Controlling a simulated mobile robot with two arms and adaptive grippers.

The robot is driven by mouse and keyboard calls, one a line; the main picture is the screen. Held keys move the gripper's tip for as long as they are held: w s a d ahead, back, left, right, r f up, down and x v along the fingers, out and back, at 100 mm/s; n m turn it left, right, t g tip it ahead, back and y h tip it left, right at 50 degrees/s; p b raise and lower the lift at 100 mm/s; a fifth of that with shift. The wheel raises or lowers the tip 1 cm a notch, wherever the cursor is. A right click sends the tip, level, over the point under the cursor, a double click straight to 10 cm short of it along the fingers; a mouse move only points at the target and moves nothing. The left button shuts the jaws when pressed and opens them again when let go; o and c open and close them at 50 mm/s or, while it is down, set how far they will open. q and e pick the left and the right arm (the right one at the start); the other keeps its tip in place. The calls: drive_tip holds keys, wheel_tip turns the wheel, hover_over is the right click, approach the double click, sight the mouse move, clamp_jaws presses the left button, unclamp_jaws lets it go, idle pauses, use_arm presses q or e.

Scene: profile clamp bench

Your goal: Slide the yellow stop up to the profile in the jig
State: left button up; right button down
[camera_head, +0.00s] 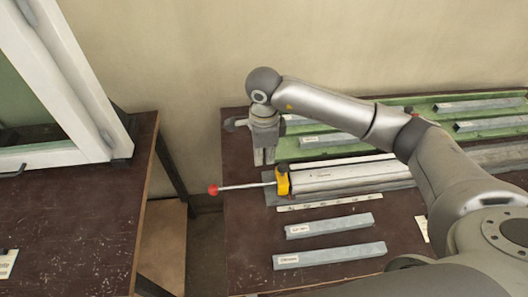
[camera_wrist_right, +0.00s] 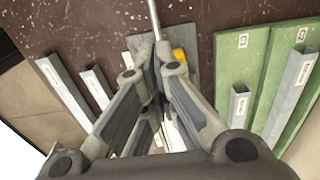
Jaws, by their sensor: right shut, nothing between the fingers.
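The yellow stop (camera_head: 283,185) stands at the left end of the jig (camera_head: 272,198), with a rod ending in a red knob (camera_head: 213,190) running out to the left. The silver profile (camera_head: 345,177) lies in the jig just right of the stop; I cannot tell whether they touch. My right gripper (camera_head: 264,161) points down, shut and empty, just behind and left of the stop. In the right wrist view the gripper (camera_wrist_right: 156,68) hides most of the jig, and the stop (camera_wrist_right: 179,56) shows partly beside its fingers. My left gripper is out of view.
Two loose labelled bars (camera_head: 328,226) (camera_head: 330,256) lie in front of the jig, with a scale strip (camera_head: 330,202) between. Green racks (camera_head: 350,148) with several bars stand behind. A gap separates this bench from a left table (camera_head: 70,220) bearing a white frame (camera_head: 75,75).

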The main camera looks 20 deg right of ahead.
sight(282, 165)
drive_tip(key=shift+f+b, duration=0.9)
drive_tip(key=shift+f, duration=1.2)
drive_tip(key=shift+s+d+r, duration=0.1)
drive_tip(key=shift+d+r, duration=0.1)
drive_tip(key=shift+d, duration=0.15)
drive_tip(key=shift+s+d+p, duration=0.2)
drive_tip(key=shift+d+p, duration=0.1)
drive_tip(key=shift+d, duration=0.45)
drive_tip(key=shift+s+d+p, duration=0.2)
drive_tip(key=shift+d+p, duration=0.05)
drive_tip(key=shift+d, duration=0.45)
drive_tip(key=shift+s+d+p, duration=0.2)
drive_tip(key=shift+d+p, duration=0.1)
drive_tip(key=shift+d, duration=0.45)
drive_tip(key=shift+a, duration=0.15)
drive_tip(key=shift+w+a+b, duration=0.25)
drive_tip(key=shift+a+b, duration=0.15)
drive_tip(key=shift+a, duration=0.4)
wheel_tip(282, 165, up, 7)
drive_tip(key=p, duration=0.3)
drive_tip(key=shift+s+f, duration=0.1)
